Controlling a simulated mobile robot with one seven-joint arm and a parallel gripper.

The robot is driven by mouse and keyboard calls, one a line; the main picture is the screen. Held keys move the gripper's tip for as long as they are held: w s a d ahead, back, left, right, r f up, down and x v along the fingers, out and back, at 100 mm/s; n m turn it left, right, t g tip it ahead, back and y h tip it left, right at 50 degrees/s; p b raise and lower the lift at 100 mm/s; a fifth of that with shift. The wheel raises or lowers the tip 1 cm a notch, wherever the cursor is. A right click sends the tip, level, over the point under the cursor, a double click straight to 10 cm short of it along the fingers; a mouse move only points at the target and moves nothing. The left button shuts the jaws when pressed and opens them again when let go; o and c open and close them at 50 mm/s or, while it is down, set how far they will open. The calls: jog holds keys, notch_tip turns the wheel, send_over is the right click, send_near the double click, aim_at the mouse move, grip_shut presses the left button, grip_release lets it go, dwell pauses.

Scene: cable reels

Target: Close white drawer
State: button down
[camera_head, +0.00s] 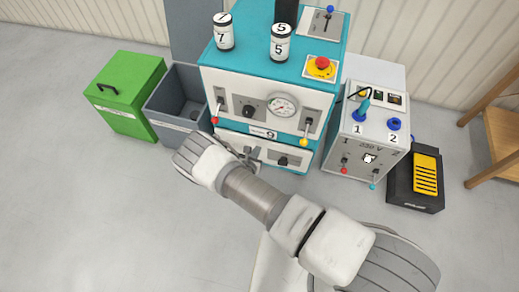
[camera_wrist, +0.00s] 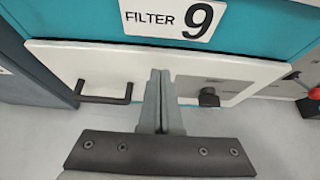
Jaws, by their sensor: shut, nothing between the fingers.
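The white drawer (camera_head: 262,146) is the low front panel of the teal machine. In the wrist view its white front (camera_wrist: 95,65) spans the picture, with a dark bar handle (camera_wrist: 103,97) at left and a black knob (camera_wrist: 209,97) at right. The front looks close to the teal body; I cannot tell whether a small gap is left. My gripper (camera_wrist: 159,75) is shut and empty, its fingertips in front of the drawer between handle and knob. Contact is not clear. In the head view my gripper (camera_head: 250,160) partly hides the drawer's left part.
The teal machine (camera_head: 275,75) carries two white jars and a red button. A grey bin (camera_head: 180,105) and a green box (camera_head: 125,95) stand left. A white power unit (camera_head: 365,140) and a black-yellow case (camera_head: 415,180) stand right. The floor in front is clear.

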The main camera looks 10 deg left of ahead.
jog(key=p+v, duration=0.3)
jog(key=v, duration=0.8)
jog(key=shift+s+f+p, duration=0.2)
jog(key=shift+f+p, duration=0.05)
jog(key=shift+p, duration=0.15)
jog(key=shift+s, duration=0.15)
